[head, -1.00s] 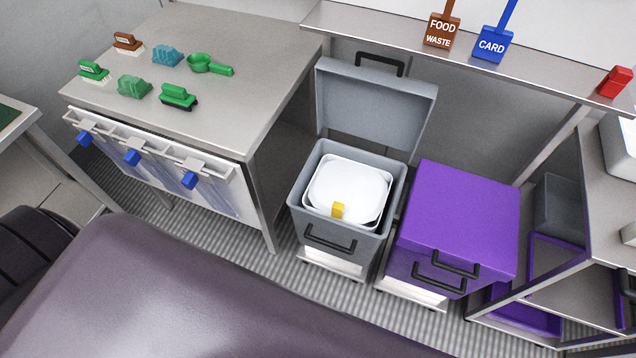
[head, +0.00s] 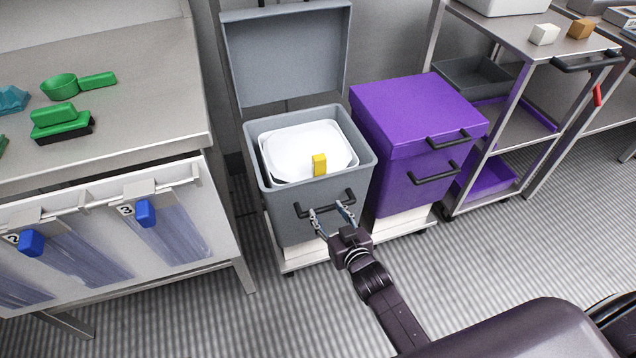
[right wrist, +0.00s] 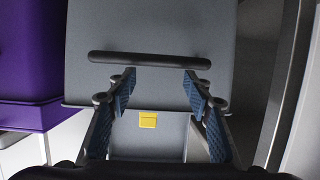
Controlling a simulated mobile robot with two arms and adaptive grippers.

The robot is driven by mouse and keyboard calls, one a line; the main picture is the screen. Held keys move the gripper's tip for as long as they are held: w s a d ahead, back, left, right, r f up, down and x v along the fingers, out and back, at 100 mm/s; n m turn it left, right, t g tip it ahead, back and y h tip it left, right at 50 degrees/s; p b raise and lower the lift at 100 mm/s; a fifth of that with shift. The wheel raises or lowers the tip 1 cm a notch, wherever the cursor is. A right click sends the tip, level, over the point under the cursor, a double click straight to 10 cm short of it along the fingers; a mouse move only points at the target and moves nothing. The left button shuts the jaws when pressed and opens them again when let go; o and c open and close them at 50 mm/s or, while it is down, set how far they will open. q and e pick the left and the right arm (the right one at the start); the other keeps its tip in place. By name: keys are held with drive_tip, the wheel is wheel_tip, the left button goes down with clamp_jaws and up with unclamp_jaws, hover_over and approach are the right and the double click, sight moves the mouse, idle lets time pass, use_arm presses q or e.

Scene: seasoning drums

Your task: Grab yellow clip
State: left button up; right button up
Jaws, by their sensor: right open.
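The yellow clip (head: 319,164) sits upright at the near edge of the white liner (head: 300,142) inside the open grey drum (head: 257,180). My right gripper (head: 331,207) is open and empty in front of the drum, near its black front handle (head: 302,210) and below the clip in the picture. In the right wrist view the blue-padded fingers (right wrist: 160,85) stand apart, with the yellow clip (right wrist: 148,120) showing between them and a black handle (right wrist: 150,59) beyond. The clip is not touched by the fingers. My left gripper is not in view.
The grey lid (head: 287,55) stands open behind the drum. A closed purple drum (head: 415,105) stands to its right. A bench (head: 130,90) with green tools is at left, a metal cart (head: 525,135) at right. Striped floor in front is clear.

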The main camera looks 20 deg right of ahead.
sight(321, 160)
drive_tip(key=w+r+t+b, duration=0.1)
drive_tip(key=r, duration=0.2)
drive_tip(key=w+r+t+b, duration=0.1)
drive_tip(key=w+r+b, duration=0.1)
drive_tip(key=r, duration=0.1)
drive_tip(key=w+d+r+t+b, duration=0.1)
drive_tip(key=r+b, duration=0.1)
drive_tip(key=r, duration=0.1)
drive_tip(key=shift+w+r+m+t, duration=0.15)
drive_tip(key=shift+r+m+t, duration=0.15)
drive_tip(key=shift+r, duration=0.1)
drive_tip(key=shift+w+b, duration=0.45)
drive_tip(key=shift+w, duration=0.75)
drive_tip(key=w, duration=0.2)
drive_tip(key=w+b, duration=0.1)
drive_tip(key=w, duration=0.1)
drive_tip(key=shift+w+r, duration=0.2)
drive_tip(key=shift+w, duration=0.2)
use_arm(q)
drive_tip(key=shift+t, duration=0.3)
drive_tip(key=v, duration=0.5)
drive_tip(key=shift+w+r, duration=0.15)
use_arm(e)
drive_tip(key=c, duration=1)
